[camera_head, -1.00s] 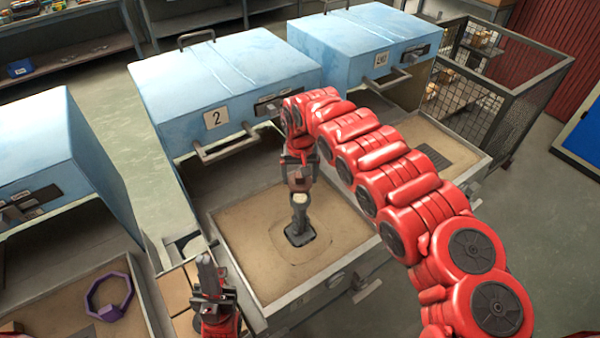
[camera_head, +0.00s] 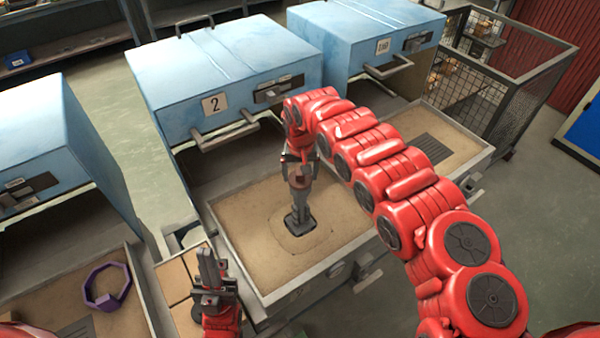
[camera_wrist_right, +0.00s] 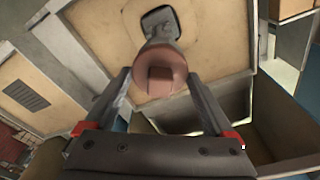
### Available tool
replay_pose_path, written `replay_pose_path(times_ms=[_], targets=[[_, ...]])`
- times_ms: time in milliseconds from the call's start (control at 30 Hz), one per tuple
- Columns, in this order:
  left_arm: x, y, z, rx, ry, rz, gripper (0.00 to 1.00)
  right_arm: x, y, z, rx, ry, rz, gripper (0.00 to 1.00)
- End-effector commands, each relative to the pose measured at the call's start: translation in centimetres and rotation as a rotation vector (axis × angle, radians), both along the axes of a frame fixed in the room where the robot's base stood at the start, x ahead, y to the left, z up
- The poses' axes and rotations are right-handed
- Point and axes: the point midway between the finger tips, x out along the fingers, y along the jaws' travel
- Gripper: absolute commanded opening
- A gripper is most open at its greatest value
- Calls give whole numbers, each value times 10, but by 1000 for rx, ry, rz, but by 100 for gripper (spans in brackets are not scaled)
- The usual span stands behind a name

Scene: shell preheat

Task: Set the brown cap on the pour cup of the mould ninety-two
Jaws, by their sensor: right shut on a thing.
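The brown cap (camera_head: 299,182) is between the fingers of my right gripper (camera_head: 299,168), directly over the grey mould (camera_head: 299,213). The mould stands upright in the sand tray (camera_head: 240,223) in front of the blue box labelled 2. The cap meets the top of the mould's pour cup with no visible gap; its exact seating is hidden. In the right wrist view the cap (camera_wrist_right: 160,76) shows its square knob, above the pale cup and dark foot. No mould number is legible. My left gripper (camera_head: 208,262) points up at the lower left, its jaw opening unclear.
Blue boxes (camera_head: 225,75) with handles stand behind the trays. A purple ring (camera_head: 106,287) lies in the left tray. A tiled stand (camera_head: 178,280) is near my left gripper. A wire cage (camera_head: 500,85) stands at the back right.

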Motion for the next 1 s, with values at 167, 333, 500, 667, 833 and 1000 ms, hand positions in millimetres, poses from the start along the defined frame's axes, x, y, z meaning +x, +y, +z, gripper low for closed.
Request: replay_pose_path(times_ms=[167, 333, 500, 667, 833, 1000], targets=[[0, 0, 0, 0, 0, 0, 0, 0, 0, 0, 0, -1, 0, 34], [0, 0, 0, 0, 0, 0, 0, 0, 0, 0, 0, -1, 0, 100], [0, 0, 0, 0, 0, 0, 0, 0, 0, 1, 0, -1, 0, 100], [0, 0, -3, 0, 0, 0, 0, 1, 0, 9, 1, -5, 0, 100], [0, 0, -10, 0, 0, 0, 0, -2, -1, 28, -2, -6, 1, 100], [0, 0, -15, 0, 0, 0, 0, -5, -2, 64, 0, -9, -1, 100]])
